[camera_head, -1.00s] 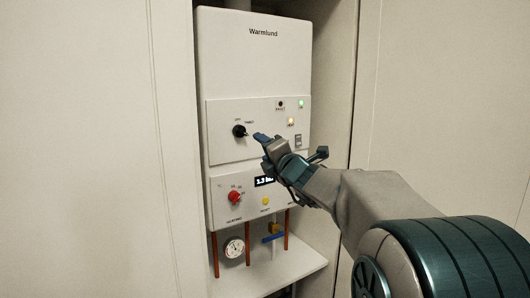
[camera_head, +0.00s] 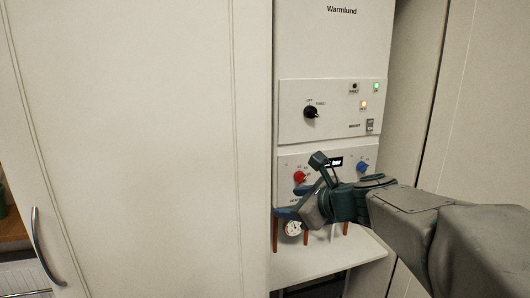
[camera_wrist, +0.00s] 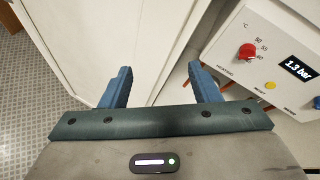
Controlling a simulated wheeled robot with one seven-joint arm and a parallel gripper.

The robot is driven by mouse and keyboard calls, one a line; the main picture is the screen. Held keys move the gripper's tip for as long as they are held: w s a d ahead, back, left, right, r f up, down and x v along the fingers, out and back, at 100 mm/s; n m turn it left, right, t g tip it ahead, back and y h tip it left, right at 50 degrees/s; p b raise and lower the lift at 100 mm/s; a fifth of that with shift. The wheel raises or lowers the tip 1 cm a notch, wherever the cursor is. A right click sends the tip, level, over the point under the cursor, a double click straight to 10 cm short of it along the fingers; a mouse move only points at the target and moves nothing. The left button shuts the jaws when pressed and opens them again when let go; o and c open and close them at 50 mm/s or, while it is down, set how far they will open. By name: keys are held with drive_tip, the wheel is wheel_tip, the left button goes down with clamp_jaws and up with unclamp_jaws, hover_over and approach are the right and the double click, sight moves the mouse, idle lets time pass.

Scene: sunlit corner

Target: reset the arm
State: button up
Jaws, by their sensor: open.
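My gripper (camera_wrist: 159,72) is open, with its two blue fingers apart and nothing between them in the wrist view. In the head view it is in front of the lower panel of the white Warmlund boiler (camera_head: 335,50), left of the arm. It covers part of that panel and the pipes below. The red knob (camera_head: 300,177) shows just above the gripper in the head view. In the wrist view the red knob (camera_wrist: 246,52) lies to the right of the fingers, apart from them.
A black knob (camera_head: 311,112) and lit green (camera_head: 376,87) and amber lamps are on the upper panel. A display (camera_wrist: 299,66) reads 1.3 bar. A gauge (camera_head: 293,229) and pipes hang above a white shelf (camera_head: 335,262). A cabinet door with a handle (camera_head: 42,248) stands left.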

drive_tip(key=s+d+f+n+g+h, duration=0.3)
drive_tip(key=s+f+n, duration=0.4)
drive_tip(key=s+n, duration=0.3)
drive_tip(key=s+d+f+n+g+h+p, duration=0.1)
drive_tip(key=s+d+f+n+g+h, duration=0.3)
drive_tip(key=s+f+n, duration=0.3)
drive_tip(key=shift+s+d+f+n+h+p, duration=0.15)
drive_tip(key=shift+s+d+n+h+p, duration=0.4)
drive_tip(key=shift+s+n, duration=2.35)
drive_tip(key=shift+w+d+n, duration=0.15)
drive_tip(key=shift+w+n, duration=0.45)
drive_tip(key=shift+w, duration=0.05)
